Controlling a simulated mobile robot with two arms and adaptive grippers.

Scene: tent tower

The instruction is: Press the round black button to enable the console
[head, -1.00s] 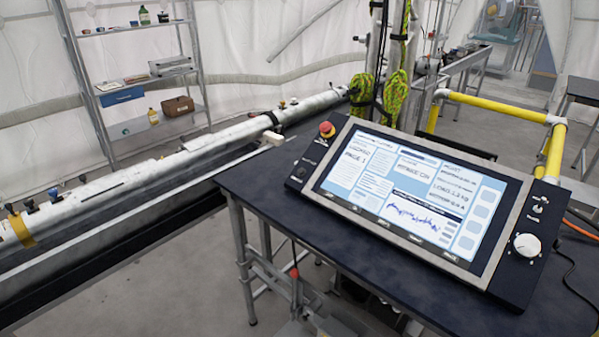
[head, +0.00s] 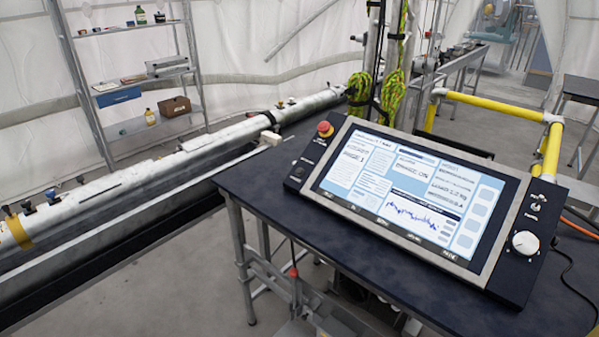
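The console (head: 328,204) sits tilted on a dark table, its screen (head: 413,195) lit with panels of text and a blue graph. A small round black button (head: 298,172) is on the console's left side panel, below a red mushroom knob (head: 325,129). A white round dial (head: 525,243) and small switches (head: 538,203) are on the right side panel. Neither of my grippers shows in the head view, and nothing covers the black button.
The dark table top (head: 262,187) is bare to the left of the console. A yellow rail (head: 492,105) stands behind it on the right. A long pipe (head: 110,183) runs along the left, with a shelf (head: 150,77) behind it. Cables (head: 572,262) lie at the right edge.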

